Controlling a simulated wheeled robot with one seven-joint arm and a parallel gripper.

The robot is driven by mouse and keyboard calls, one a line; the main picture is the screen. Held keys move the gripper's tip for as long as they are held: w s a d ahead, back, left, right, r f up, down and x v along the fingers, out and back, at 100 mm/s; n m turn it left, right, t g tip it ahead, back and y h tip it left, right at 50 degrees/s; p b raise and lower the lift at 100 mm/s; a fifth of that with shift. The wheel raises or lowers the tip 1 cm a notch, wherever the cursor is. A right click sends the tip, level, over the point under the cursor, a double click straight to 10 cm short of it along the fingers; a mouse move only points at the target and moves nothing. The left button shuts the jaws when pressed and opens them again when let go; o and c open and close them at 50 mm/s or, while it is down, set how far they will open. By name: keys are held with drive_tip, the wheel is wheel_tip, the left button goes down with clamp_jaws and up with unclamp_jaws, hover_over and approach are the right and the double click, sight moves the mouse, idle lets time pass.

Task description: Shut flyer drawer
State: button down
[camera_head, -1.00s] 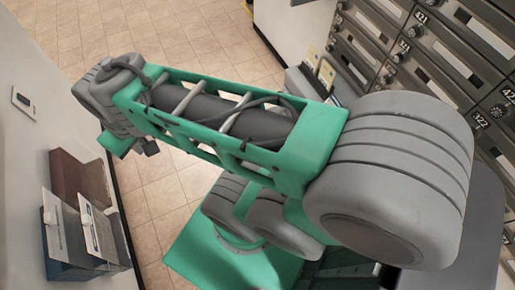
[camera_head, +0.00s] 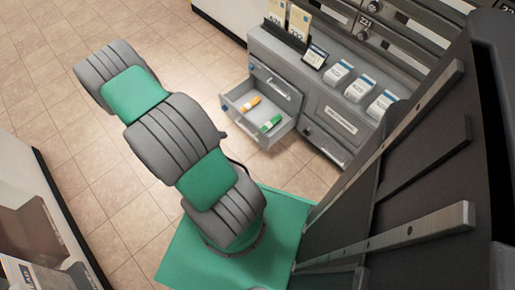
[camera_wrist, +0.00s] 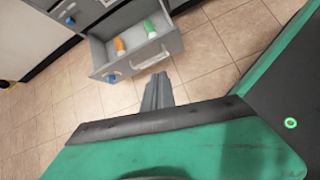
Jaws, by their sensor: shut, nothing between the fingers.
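A grey drawer (camera_head: 282,131) stands pulled out of the low grey cabinet in the head view. An orange-capped tube (camera_head: 250,103) and a green-capped tube (camera_head: 270,123) lie in it. The wrist view shows the open drawer's front (camera_wrist: 130,67) with a blue knob (camera_wrist: 110,78) and a bar handle. My gripper (camera_wrist: 159,78) is shut and empty. In the wrist view its tips lie just below the drawer front's handle side; whether they touch it I cannot tell. In the head view my arm hides the gripper.
The low cabinet (camera_head: 325,110) bears several stacks of cards, a small dark display (camera_head: 315,56) and upright signs. Mailbox doors rise behind it. Tiled floor (camera_head: 75,120) lies open left of the cabinet. A white wall unit with brochures (camera_head: 40,265) stands at the lower left.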

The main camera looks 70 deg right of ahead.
drive_tip(key=s+d+f+n+b, duration=0.1)
drive_tip(key=s+d+f+n, duration=0.15)
drive_tip(key=s+f, duration=0.45)
drive_tip(key=b, duration=0.5)
approach(263, 135)
drive_tip(key=shift+g+h, duration=0.4)
drive_tip(key=f, duration=0.1)
drive_tip(key=d+f, duration=0.1)
drive_tip(key=f, duration=0.1)
drive_tip(key=d+f, duration=0.1)
drive_tip(key=f, duration=0.1)
drive_tip(key=shift+s+d+f, duration=0.2)
drive_tip(key=shift+s+d, duration=0.05)
drive_tip(key=shift+s, duration=0.15)
drive_tip(key=shift+s+d+r, duration=0.15)
drive_tip(key=shift+s+d, duration=0.1)
drive_tip(key=shift+d, duration=0.2)
drive_tip(key=shift+d, duration=0.15)
